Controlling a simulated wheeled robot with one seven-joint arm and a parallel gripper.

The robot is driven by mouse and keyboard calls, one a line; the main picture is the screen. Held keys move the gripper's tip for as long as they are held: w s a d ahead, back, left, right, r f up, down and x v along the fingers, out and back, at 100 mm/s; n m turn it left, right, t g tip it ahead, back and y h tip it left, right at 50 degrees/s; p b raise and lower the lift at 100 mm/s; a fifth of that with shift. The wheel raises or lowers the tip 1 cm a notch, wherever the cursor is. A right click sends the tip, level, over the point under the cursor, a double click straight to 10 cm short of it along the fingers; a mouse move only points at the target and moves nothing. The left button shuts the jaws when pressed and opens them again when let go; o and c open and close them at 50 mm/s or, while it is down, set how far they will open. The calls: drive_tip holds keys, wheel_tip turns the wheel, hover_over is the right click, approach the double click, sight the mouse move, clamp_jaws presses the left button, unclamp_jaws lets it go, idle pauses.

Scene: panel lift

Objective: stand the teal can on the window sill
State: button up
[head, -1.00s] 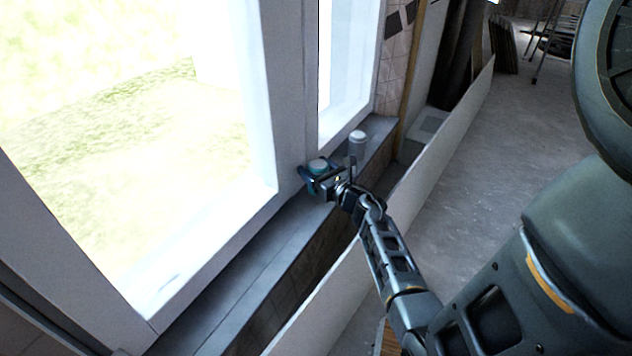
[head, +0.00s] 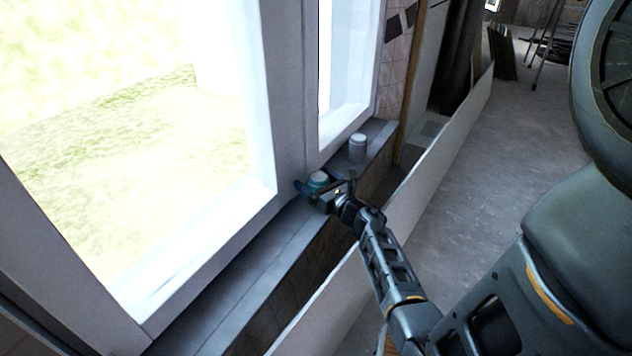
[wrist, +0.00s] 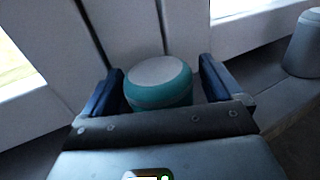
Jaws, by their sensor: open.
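The teal can (head: 318,180) with a pale top is at the window sill (head: 255,262), close to the window frame post. It looks upright. My gripper (head: 318,190) is around the can, with its jaws open. In the wrist view the teal can (wrist: 159,84) sits between the two dark blue fingers of my gripper (wrist: 160,88), with a gap on each side. The can's lower part is hidden behind the gripper body, so its contact with the sill does not show.
A grey can (head: 357,148) stands on the sill just beyond; it also shows at the right in the wrist view (wrist: 302,45). The window frame (head: 288,110) rises close behind the can. A long pale panel (head: 425,185) stands in front of the sill. The sill towards the near left is clear.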

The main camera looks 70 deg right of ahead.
drive_tip(key=shift+r, duration=0.25)
drive_tip(key=p+v, duration=0.3)
drive_tip(key=v, duration=0.9)
drive_tip(key=a+r+m+t+y, duration=0.1)
drive_tip(key=a+r+m+y, duration=0.15)
drive_tip(key=a+m, duration=0.65)
drive_tip(key=a+r+m+t+y, duration=0.1)
drive_tip(key=a+r+m, duration=0.2)
drive_tip(key=a, duration=1.1)
drive_tip(key=s+a+r+m+g+y, duration=0.1)
drive_tip(key=s+a+r+m+y, duration=0.2)
drive_tip(key=s+a+r+m, duration=0.2)
drive_tip(key=s+a+r+m+y, duration=0.4)
drive_tip(key=s+a+r+m, duration=0.2)
drive_tip(key=a+m, duration=0.5)
drive_tip(key=shift+a+r+m+g, duration=0.2)
drive_tip(key=shift+r+m+g, duration=0.05)
drive_tip(key=shift+m+g, duration=0.15)
drive_tip(key=shift+r, duration=0.1)
